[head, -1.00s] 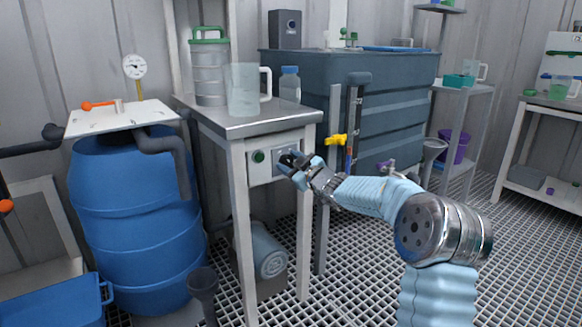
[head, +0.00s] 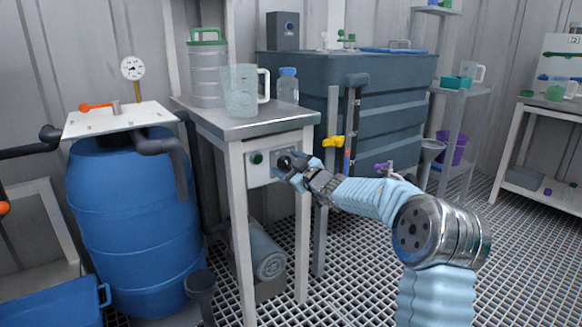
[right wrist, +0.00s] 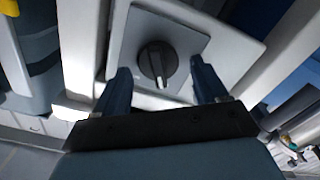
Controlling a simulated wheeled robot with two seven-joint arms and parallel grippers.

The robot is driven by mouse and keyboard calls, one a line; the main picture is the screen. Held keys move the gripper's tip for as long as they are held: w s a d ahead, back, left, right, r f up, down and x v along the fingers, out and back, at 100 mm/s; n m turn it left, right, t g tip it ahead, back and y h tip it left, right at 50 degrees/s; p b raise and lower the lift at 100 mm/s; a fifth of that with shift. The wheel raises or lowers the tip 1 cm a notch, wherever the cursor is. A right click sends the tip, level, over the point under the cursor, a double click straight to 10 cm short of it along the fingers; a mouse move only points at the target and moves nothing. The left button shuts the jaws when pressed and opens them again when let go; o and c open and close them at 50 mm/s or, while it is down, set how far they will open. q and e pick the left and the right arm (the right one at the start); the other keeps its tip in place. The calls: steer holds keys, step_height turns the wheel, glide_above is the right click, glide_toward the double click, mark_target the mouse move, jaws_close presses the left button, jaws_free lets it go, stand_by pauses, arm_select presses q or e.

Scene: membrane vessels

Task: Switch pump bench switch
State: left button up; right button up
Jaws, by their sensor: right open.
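The pump bench switch is a black rotary knob (right wrist: 157,62) on a grey plate, seen in the right wrist view with a white mark at its lower end. It sits on the pale control panel (head: 259,173) under the bench top, to the right of a round green button or lamp (head: 257,158). My right gripper (right wrist: 163,85) is open, one finger on each side of the knob, with visible gaps. In the head view the right gripper (head: 287,168) is in front of the panel and partly hides the knob. My left gripper is not in view.
The bench (head: 235,122) carries a clear jug (head: 240,92), a ribbed canister (head: 208,75) and a blue-capped bottle (head: 288,88). A blue barrel (head: 130,220) stands left. A dark tank (head: 390,105) and a yellow-handled valve (head: 333,141) are close on the right.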

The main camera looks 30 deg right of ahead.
steer(key=s+d, duration=0.1)
steer(key=s, duration=1.2)
steer(key=shift+s, duration=0.4)
steer(key=s+a+f+m+g+p, duration=0.1)
steer(key=a+f+m+g+p, duration=0.15)
steer(key=a+f, duration=0.5)
steer(key=s+a+f+m+g+y+p, duration=0.1)
steer(key=a+f+m+g+p, duration=0.3)
steer(key=f, duration=0.7)
steer(key=s+a+f+g+p, duration=0.1)
steer(key=a+f+g, duration=0.1)
steer(key=a+f, duration=0.6)
steer(key=s+a+f+g+p, duration=0.1)
steer(key=s+a+f+g, duration=0.2)
steer(key=s, duration=0.4)
steer(key=s+a+f+m+g+y+p, duration=0.1)
steer(key=s+a+f, duration=0.3)
steer(key=s, duration=0.4)
steer(key=s+a+f+m+g+p, duration=0.1)
steer(key=s+a+f+g+p, duration=0.1)
steer(key=s+a+f+g, duration=0.2)
steer(key=s+a, duration=0.1)
steer(key=s, duration=0.2)
steer(key=shift+s+a+f+g+y+p, duration=0.2)
steer(key=shift+a+f+g+y+p, duration=0.05)
steer(key=shift+f+g+y+p, duration=0.1)
